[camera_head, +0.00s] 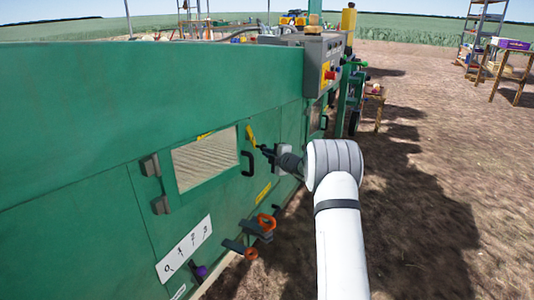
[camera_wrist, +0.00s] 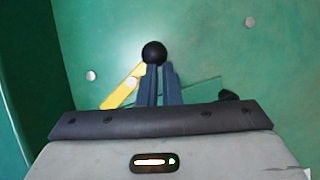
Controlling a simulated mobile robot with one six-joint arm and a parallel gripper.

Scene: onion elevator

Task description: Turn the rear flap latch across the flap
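The flap is a green panel with a pale mesh window (camera_head: 205,160) in the machine's side. The flap latch is a short yellow bar (camera_head: 251,137) by its upper right corner, steeply tilted. In the wrist view the yellow latch bar (camera_wrist: 122,92) slants up to a round black knob (camera_wrist: 153,53). My gripper (camera_head: 266,151) is just right of the latch. In the wrist view its two dark fingers (camera_wrist: 161,68) are close together, with a thin gap. The knob is at the left fingertip, not visibly between the fingers; contact is unclear.
A black handle (camera_head: 248,164) is on the flap's right edge, and two grey hinges (camera_head: 151,165) are on its left. Orange-red handles (camera_head: 266,222) stick out below. A grey control box (camera_head: 323,65) stands beyond my arm. Bare ground (camera_head: 460,180) lies open at the right.

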